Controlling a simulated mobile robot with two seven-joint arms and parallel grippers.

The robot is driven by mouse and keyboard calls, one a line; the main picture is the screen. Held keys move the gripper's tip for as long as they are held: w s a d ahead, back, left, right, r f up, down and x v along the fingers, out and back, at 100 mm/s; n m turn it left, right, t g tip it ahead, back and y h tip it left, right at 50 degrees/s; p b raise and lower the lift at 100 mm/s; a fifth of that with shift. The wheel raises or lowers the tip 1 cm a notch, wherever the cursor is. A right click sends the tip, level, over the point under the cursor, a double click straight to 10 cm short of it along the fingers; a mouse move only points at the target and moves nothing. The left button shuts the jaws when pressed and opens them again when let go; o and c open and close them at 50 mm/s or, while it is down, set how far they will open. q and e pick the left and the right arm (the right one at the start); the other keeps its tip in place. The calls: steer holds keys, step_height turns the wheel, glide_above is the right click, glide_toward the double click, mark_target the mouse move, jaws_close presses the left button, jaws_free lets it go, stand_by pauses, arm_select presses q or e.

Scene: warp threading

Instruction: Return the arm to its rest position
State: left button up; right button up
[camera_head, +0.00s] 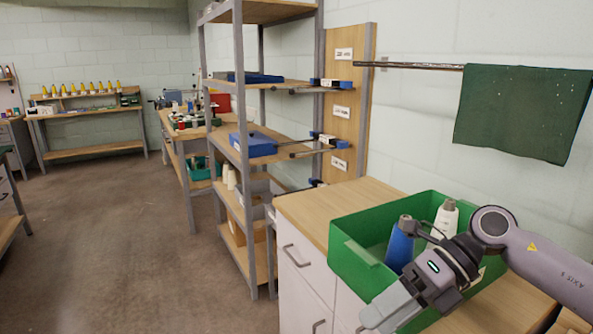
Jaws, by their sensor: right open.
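My right arm comes in from the right edge, and its gripper (385,312) hangs low in front of the green bin, near the cabinet's front edge. The gripper is open, and nothing shows between its fingers. The green bin (358,262) stands on the wooden cabinet top. A blue cone (399,246) and a white cone (446,217) stand in the bin, partly hidden by my right arm. My left gripper is not in view.
The cabinet (300,264) has a wooden top, clear at its left end. A grey-framed shelf rack (245,120) with blue trays stands left of it. A green cloth (522,112) hangs from a rod on the wall. The floor (120,240) at the left is open.

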steer(key=s+a+m+t+y, duration=0.2)
steer(key=a+m+t+y, duration=0.3)
steer(key=a+m+y, duration=0.45)
steer(key=w+d+f+m+t+h, duration=0.1)
steer(key=d+f+m+t+h, duration=0.5)
steer(key=m, duration=0.5)
steer(key=d+f+m+t+h, duration=0.2)
steer(key=f+m+t+h, duration=0.3)
steer(key=f+m+t, duration=0.45)
steer(key=s+d+f+m+g+h, duration=0.3)
steer(key=s+d+f+m+g, duration=0.1)
steer(key=s+f, duration=0.3)
steer(key=s+d+f+m+g+h, duration=0.3)
steer(key=s+d+f+m+g, duration=0.1)
steer(key=s+f+m, duration=0.2)
step_height(320, 180, down, 3)
steer(key=shift+s+r+h, duration=0.2)
steer(key=shift+s+h, duration=0.15)
steer(key=shift+s, duration=0.2)
